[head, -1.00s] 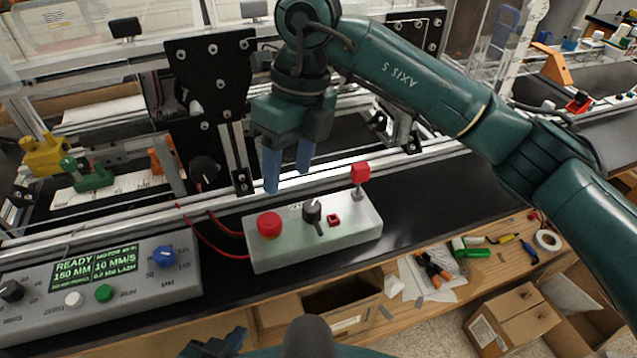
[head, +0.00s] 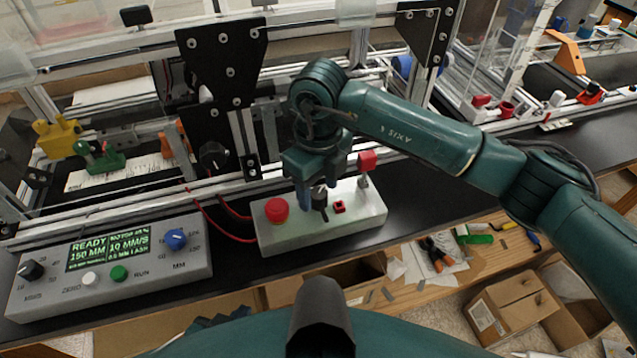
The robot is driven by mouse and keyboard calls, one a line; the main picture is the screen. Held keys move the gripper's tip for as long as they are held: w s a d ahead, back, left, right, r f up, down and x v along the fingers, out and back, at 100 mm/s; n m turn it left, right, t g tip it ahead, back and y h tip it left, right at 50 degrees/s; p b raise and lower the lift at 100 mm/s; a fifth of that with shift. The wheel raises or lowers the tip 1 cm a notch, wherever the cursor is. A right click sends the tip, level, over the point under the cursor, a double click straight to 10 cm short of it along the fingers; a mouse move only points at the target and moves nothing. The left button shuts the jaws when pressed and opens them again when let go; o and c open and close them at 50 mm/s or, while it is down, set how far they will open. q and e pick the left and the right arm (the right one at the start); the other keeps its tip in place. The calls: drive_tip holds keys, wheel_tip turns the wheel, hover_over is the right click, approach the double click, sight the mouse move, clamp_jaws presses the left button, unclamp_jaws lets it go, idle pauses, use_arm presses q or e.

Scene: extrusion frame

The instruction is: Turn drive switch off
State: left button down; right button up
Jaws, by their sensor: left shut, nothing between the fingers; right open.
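A pale grey switch box (head: 290,236) lies on the black bench in the head view. It carries a red mushroom button (head: 276,210), a black rotary switch (head: 321,203), a small red rocker (head: 340,207) and a red block on a stalk (head: 366,162). My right gripper (head: 317,198) is open and points down at the black rotary switch, with its blue fingers close around it. I cannot tell whether they touch it. The gripper hides the switch's upper part and the label. My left gripper (head: 202,326) is low at the bottom edge, partly hidden, shut and empty, away from the box.
A control panel (head: 150,282) with a green display and knobs is left of the box. Red cables (head: 222,225) run behind it. The extrusion frame (head: 225,75) with black plates stands behind. Tools and cardboard boxes (head: 510,305) are at lower right.

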drive_tip(key=shift+f, duration=0.35)
drive_tip(key=shift+c, duration=0.4)
drive_tip(key=c, duration=0.9)
